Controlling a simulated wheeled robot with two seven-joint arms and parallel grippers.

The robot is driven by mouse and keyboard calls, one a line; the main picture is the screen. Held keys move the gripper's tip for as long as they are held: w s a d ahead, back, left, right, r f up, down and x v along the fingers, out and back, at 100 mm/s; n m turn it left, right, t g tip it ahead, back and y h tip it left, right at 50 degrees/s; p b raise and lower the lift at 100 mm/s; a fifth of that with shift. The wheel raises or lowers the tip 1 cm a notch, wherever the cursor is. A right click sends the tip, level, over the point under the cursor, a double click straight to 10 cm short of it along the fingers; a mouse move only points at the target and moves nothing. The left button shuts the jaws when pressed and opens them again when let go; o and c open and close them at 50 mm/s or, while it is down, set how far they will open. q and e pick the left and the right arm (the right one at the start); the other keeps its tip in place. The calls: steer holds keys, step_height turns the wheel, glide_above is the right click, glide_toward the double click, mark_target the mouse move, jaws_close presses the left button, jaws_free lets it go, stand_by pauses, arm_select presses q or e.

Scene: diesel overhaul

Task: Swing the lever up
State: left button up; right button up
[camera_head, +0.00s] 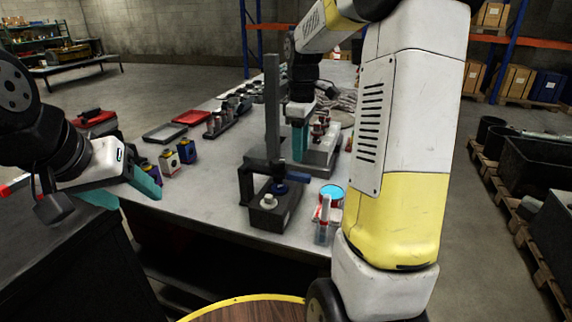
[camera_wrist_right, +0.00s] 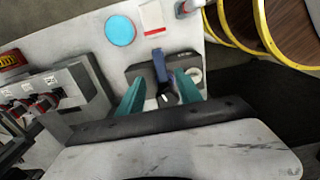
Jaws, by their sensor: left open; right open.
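My left gripper (camera_head: 120,190) is open and empty at the left, away from the fixture.
A cup with a light blue top (camera_head: 331,194) and a clear container (camera_head: 323,228) stand right of the fixture. Small bottles (camera_head: 178,158), a red tray (camera_head: 193,117) and a rack of parts (camera_head: 228,116) are on the grey table (camera_head: 215,190). Its left front is clear.

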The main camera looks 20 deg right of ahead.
mark_target(300, 174)
step_height(300, 174, down, 8)
steer(key=shift+r, duration=0.2)
jaws_close()
stand_by(1.5)
